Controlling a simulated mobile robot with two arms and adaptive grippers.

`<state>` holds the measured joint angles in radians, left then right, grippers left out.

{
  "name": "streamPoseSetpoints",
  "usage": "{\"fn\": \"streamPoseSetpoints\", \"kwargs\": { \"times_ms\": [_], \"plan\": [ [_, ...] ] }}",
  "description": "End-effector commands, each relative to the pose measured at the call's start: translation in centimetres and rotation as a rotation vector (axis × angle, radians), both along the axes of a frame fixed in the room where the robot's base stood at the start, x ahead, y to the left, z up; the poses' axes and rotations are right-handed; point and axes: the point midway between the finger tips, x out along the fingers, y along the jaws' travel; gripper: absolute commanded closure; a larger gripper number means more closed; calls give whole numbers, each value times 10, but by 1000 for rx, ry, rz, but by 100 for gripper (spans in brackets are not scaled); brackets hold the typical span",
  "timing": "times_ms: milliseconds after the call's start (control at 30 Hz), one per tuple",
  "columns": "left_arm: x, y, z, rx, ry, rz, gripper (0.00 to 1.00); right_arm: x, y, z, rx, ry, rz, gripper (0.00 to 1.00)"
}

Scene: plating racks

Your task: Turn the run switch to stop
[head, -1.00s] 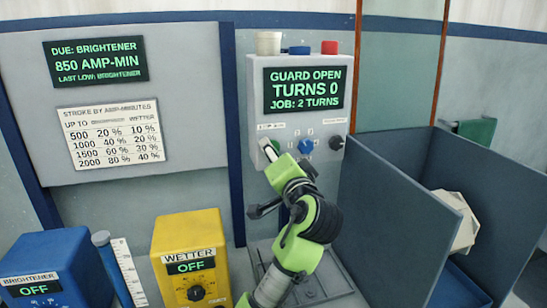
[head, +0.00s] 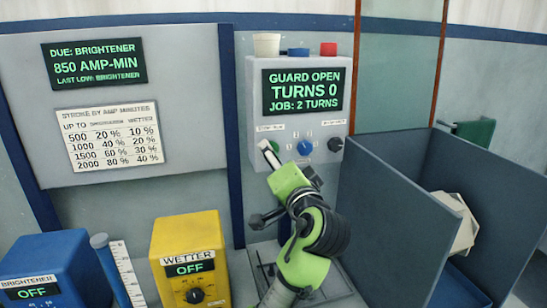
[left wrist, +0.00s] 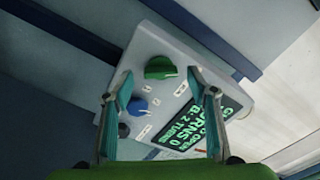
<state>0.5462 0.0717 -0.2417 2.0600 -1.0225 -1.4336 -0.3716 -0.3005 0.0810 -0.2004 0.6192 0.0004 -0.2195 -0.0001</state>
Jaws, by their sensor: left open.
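The grey control box (head: 250,100) on the wall shows "GUARD OPEN, TURNS 0, JOB: 2 TURNS". Under its screen are a green knob (head: 276,147), a blue knob (head: 304,147) and a black knob (head: 335,144); their small labels are unreadable, so I cannot tell which is the run switch. My left gripper (head: 269,151) is at the green knob, partly covering it. In the left wrist view my open gripper (left wrist: 160,74) has its fingertips on either side of the green knob (left wrist: 160,67) in the picture; contact is unclear. The blue knob (left wrist: 138,105) shows between the fingers.
A yellow wetter unit (head: 215,250) and a blue brightener unit (head: 75,245), both reading OFF, stand low left with a graduated tube (head: 125,270) between. A grey-walled bin (head: 375,190) holding a pale part (head: 463,225) stands close right of my arm.

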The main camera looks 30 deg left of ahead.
Motion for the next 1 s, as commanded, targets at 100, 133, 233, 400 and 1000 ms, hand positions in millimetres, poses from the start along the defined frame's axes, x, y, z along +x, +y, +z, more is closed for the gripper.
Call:
{"fn": "streamPoseSetpoints", "kwargs": {
  "times_ms": [100, 133, 233, 400, 1000],
  "plan": [
    [-17, -22, -1, -4, 0, -5, 47, 0, 1, 0, 0, -1, 0, 60],
    [-21, -27, -1, -4, 0, -5, 47, 0, 1, 0, 0, -1, 0, 60],
    [-35, -43, -1, -5, 1, -4, 47, 1, 1, 0, 0, -1, 0, 60],
    [-52, -63, -1, -3, 1, -2, 47, 1, 1, 0, 1, -1, -1, 60],
    [-61, -72, 0, -1, 1, -1, 47, 1, 1, 0, 1, -1, -1, 60]
  ]
}}
